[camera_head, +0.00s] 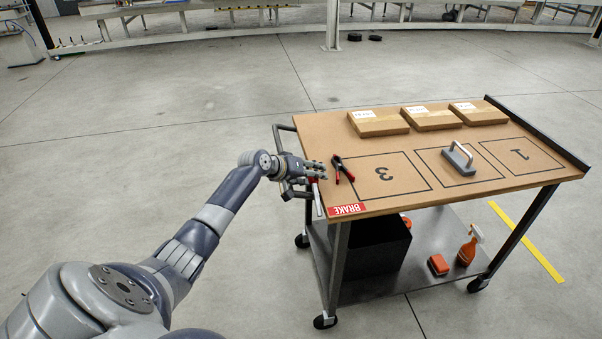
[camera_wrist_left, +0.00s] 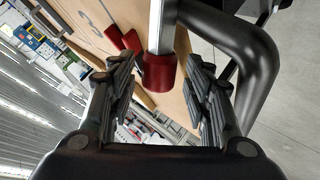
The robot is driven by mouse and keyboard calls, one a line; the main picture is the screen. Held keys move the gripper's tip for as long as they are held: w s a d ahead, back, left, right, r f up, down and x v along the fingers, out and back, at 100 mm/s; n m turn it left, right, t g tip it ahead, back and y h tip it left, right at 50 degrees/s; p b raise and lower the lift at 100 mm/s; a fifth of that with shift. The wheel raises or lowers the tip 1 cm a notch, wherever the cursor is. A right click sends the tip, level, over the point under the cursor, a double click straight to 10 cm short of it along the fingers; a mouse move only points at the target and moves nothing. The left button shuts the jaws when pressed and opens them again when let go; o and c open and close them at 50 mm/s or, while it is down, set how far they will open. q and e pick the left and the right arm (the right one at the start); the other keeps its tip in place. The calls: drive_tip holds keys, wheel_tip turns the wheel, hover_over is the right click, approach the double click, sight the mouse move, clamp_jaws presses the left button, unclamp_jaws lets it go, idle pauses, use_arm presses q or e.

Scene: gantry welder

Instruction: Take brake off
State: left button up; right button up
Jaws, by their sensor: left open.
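The cart (camera_head: 440,195) has a wooden top with a red BRAKE label (camera_head: 346,209) at its near left corner. Next to the label, a thin metal brake lever (camera_head: 317,197) with a red part at its upper end stands at the cart's left edge. My left gripper (camera_head: 318,172) is at that red end. In the left wrist view, the lever's red end (camera_wrist_left: 158,73) lies between the two open fingers of my left gripper (camera_wrist_left: 160,95), with gaps on both sides. My right gripper is in neither view.
The black cart handle (camera_wrist_left: 255,60) curves close beside the gripper. Red-handled pliers (camera_head: 343,169) lie near it on the top. The floor to the left is clear.

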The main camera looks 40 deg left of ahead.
use_arm(q)
drive_tip(key=v, duration=1.1)
drive_tip(key=shift+s+a, duration=0.25)
drive_tip(key=shift+s, duration=0.15)
